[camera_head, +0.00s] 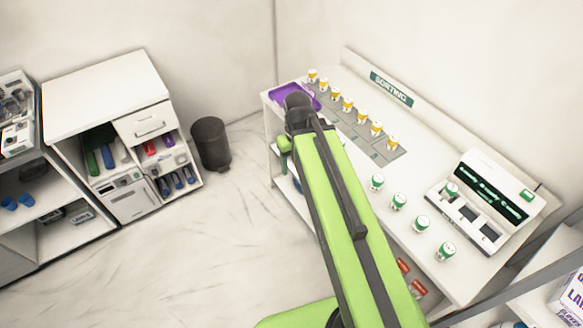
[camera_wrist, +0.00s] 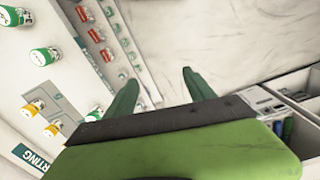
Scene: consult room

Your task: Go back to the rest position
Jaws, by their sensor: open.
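My gripper (camera_wrist: 160,77) shows in the wrist view with its two dark green fingers spread apart. In the head view my green arm reaches up and left over the sorting table (camera_head: 423,165). The gripper is mostly hidden behind the arm's dark end there; a small green part of it shows beside the table's left edge.
Orange-capped bottles (camera_head: 348,104) stand in a row beside a purple tray (camera_head: 299,96). Green-capped bottles (camera_head: 398,202) stand nearer a white device (camera_head: 476,211). A black bin (camera_head: 211,143) and white cabinet (camera_head: 105,93) are left. The floor between is clear.

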